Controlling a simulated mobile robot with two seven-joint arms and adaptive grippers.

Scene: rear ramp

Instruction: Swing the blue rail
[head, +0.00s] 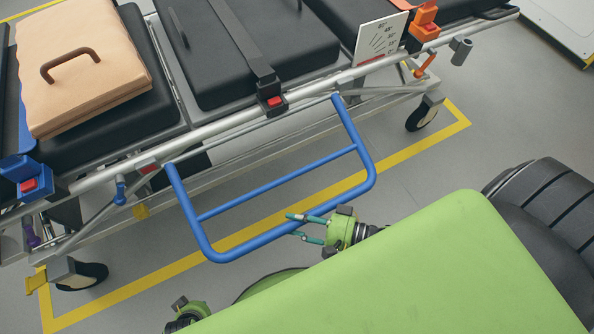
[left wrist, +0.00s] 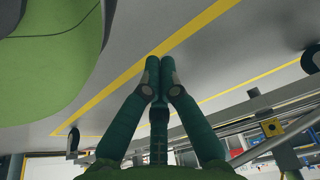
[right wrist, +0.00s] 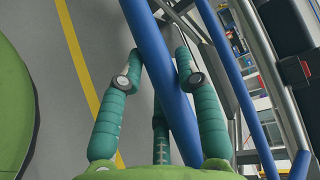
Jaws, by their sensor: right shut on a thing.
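The blue rail (head: 275,183) is a tubular frame with a middle bar, hanging out and down from the near side of the stretcher (head: 235,122). My right gripper (head: 298,226) is at the rail's lower outer bar, with a finger on either side of it. In the right wrist view the blue tube (right wrist: 160,65) runs between the two fingers (right wrist: 157,72), which are shut on it. My left gripper (left wrist: 160,75) has its fingertips together, with nothing between them, above the floor. In the head view only part of my left wrist shows at the bottom edge; its fingers are hidden.
Grey floor (head: 500,130) is clear to the right.

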